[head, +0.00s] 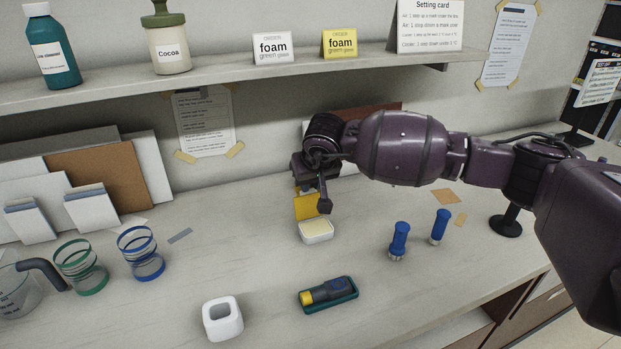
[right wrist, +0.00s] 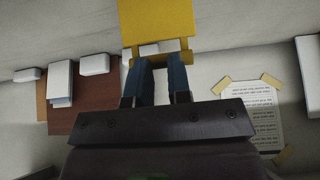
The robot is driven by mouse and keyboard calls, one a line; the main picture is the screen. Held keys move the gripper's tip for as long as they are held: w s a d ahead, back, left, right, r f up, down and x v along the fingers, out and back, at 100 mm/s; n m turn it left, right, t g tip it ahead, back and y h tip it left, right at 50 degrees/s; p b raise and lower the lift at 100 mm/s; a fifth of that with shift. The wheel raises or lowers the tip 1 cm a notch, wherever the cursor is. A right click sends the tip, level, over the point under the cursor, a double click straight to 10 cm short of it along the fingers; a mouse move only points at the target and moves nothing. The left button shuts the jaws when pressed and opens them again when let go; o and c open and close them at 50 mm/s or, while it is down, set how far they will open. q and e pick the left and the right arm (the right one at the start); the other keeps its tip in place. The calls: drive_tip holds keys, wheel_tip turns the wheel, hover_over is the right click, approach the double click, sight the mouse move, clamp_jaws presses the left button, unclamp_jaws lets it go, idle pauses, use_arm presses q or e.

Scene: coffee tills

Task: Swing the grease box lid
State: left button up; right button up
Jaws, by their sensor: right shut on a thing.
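The grease box (head: 317,234) is a small white box with a pale yellow content, standing on the counter in the middle of the head view. Its yellow lid (head: 305,208) stands raised at the back of the box. My right gripper (head: 318,192) is at the lid, partly covering it. In the right wrist view the two dark blue fingers of my right gripper (right wrist: 160,68) are close together at the edge of the yellow lid (right wrist: 157,22), shut on it. The hinge is hidden. My left gripper is out of view.
A teal tray (head: 349,291) with a dark, yellow-ended tool and a white square holder (head: 222,318) lie in front. Two blue-handled tools (head: 399,240) stand to the right. Green (head: 80,266) and blue (head: 141,252) ringed cups stand left. A shelf (head: 270,70) runs above.

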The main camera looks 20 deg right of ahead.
drive_tip(key=shift+s+a+f, duration=0.15)
drive_tip(key=shift+s+f, duration=0.5)
drive_tip(key=shift+f, duration=0.25)
clamp_jaws()
drive_tip(key=shift+o, duration=2.3)
unclamp_jaws()
drive_tip(key=shift+r, duration=0.1)
drive_tip(key=shift+d, duration=0.45)
drive_tip(key=p+v, duration=0.1)
drive_tip(key=v, duration=1)
drive_tip(key=shift+w+a+r, duration=0.2)
drive_tip(key=shift+a+r, duration=0.2)
drive_tip(key=shift+a, duration=0.05)
drive_tip(key=shift+s, duration=0.1)
